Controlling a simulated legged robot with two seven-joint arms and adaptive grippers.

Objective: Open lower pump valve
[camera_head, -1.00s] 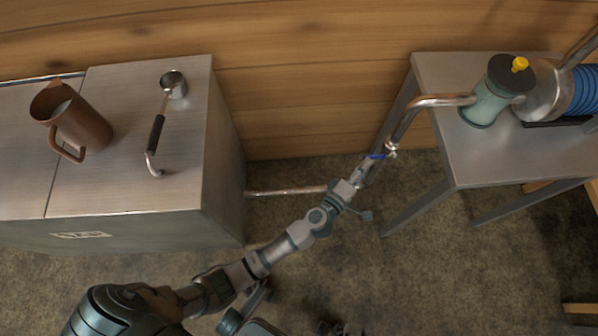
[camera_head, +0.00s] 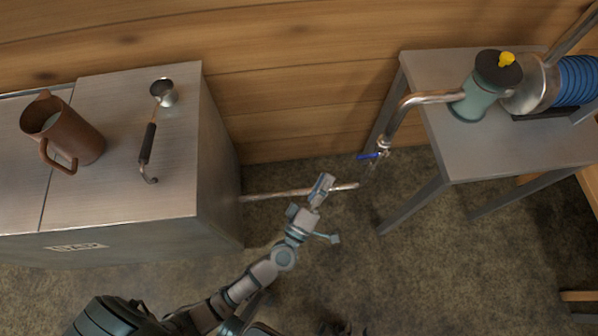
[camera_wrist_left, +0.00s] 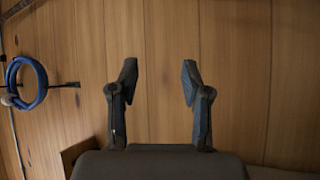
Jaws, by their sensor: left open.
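The lower pump valve has a blue lever handle (camera_head: 369,156) on the pipe that bends down from the pump beside the right table. The lever points left, roughly across the pipe. My left gripper (camera_head: 321,188) is below and left of the lever, apart from it, over the floor pipe. In the left wrist view, its two fingers (camera_wrist_left: 158,75) are spread with nothing between them, facing the wood wall. The valve is not clear in that view. Dark fingertips of my right gripper (camera_head: 342,329) show at the bottom edge; their opening cannot be told.
A steel evaporator (camera_head: 120,222) stands at left with a brown pitcher (camera_head: 66,135) and a ladle (camera_head: 149,143) on top. A floor pipe (camera_head: 270,194) runs from it toward the valve. A metal table (camera_head: 450,150) at right carries a teal filter housing (camera_head: 480,95).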

